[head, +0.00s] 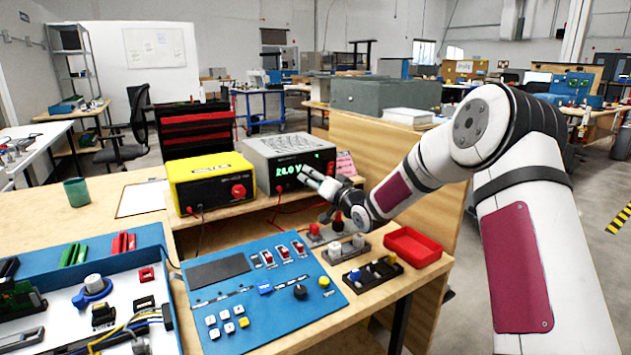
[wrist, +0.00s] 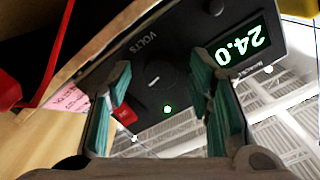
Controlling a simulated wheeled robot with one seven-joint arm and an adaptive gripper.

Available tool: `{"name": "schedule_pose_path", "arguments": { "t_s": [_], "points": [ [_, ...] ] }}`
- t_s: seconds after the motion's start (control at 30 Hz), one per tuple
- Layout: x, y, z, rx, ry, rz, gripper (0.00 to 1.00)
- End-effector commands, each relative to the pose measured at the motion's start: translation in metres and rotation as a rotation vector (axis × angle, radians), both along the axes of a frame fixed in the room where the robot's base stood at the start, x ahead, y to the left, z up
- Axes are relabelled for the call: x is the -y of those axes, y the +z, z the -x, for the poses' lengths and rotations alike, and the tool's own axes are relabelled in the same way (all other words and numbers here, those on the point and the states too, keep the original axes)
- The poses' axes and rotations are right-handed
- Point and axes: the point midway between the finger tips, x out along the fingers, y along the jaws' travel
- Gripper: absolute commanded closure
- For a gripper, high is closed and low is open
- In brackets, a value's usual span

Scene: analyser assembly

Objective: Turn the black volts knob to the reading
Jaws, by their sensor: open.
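The grey power supply (head: 290,145) stands on the raised shelf. Its green display (head: 290,178) shows 24.0 V, and the digits 24.0 show upside down in the wrist view (wrist: 241,46). The black volts knob (wrist: 156,77) has a pale mark and lies beside the VOLTS lettering on the black front panel. My gripper (head: 317,178) is at the panel's right part and hides the knob in the head view. In the wrist view my gripper (wrist: 164,75) is open, its green-lined fingers on either side of the knob. I cannot tell whether they touch it.
A red switch (wrist: 125,115) and a lit green lamp (wrist: 168,109) sit close to the fingers. A yellow unit (head: 210,182) stands left of the supply. Below are a blue control panel (head: 262,300) and a red tray (head: 412,247). A red cable hangs before the supply.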

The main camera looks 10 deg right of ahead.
Motion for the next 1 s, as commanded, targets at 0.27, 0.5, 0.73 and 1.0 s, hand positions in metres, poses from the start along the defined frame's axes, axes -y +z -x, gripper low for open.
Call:
{"name": "schedule_pose_path", "arguments": {
  "t_s": [0.27,0.5,0.73,1.0],
  "points": [
    [0.007,0.001,0.019,0.001,-0.001,0.001,0.53],
    [0.022,0.0,0.065,-0.001,-0.002,0.001,0.53],
    [0.034,0.0,0.101,0.0,-0.001,0.001,0.53],
    [0.037,0.0,0.114,0.001,-0.001,0.0,0.53]
  ]
}}
